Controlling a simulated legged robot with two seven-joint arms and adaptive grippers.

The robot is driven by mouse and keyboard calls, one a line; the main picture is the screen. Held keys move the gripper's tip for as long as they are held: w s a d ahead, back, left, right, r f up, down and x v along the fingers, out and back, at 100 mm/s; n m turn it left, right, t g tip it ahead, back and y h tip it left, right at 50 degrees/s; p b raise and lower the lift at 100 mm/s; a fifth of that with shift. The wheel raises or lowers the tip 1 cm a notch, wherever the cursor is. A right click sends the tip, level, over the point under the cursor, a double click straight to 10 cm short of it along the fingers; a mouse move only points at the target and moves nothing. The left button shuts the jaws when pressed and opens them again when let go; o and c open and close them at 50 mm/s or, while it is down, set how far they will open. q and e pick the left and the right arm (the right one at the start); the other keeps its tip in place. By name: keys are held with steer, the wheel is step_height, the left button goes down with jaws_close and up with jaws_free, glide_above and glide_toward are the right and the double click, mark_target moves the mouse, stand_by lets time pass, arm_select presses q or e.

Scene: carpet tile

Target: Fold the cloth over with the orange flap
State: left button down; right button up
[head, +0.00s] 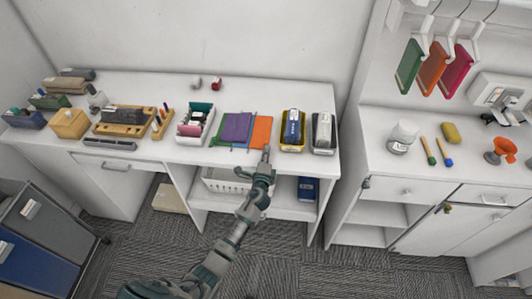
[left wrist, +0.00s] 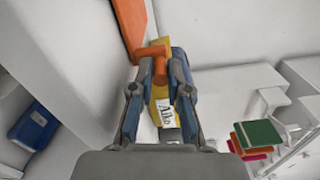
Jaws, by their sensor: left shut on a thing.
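The cloth lies on the white table in the head view, with a purple part (head: 236,127), green and blue edges beside it, and an orange flap (head: 261,131) on its right. The orange flap also shows at the top of the left wrist view (left wrist: 130,22). My left gripper (head: 266,154) is at the table's front edge, by the near end of the flap. In the left wrist view its fingers (left wrist: 158,85) are closed around a small orange tab (left wrist: 157,62) by the flap. The exact contact is partly hidden. My right gripper is not in view.
A yellow bin with a blue box (head: 292,130) and a grey bin (head: 323,133) stand close right of the cloth. A white tray (head: 195,122) stands left. A white basket (head: 225,182) sits on the shelf below. The table behind the cloth is mostly clear.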

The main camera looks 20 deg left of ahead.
arm_select(q)
steer(key=shift+f, duration=0.2)
steer(key=c, duration=1.1)
jaws_free()
steer(key=shift+c, duration=0.2)
step_height(320, 180, up, 10)
steer(key=shift+w+f, duration=0.1)
steer(key=shift+f, duration=0.15)
steer(key=shift+d+r, duration=0.15)
steer(key=shift+r, duration=0.2)
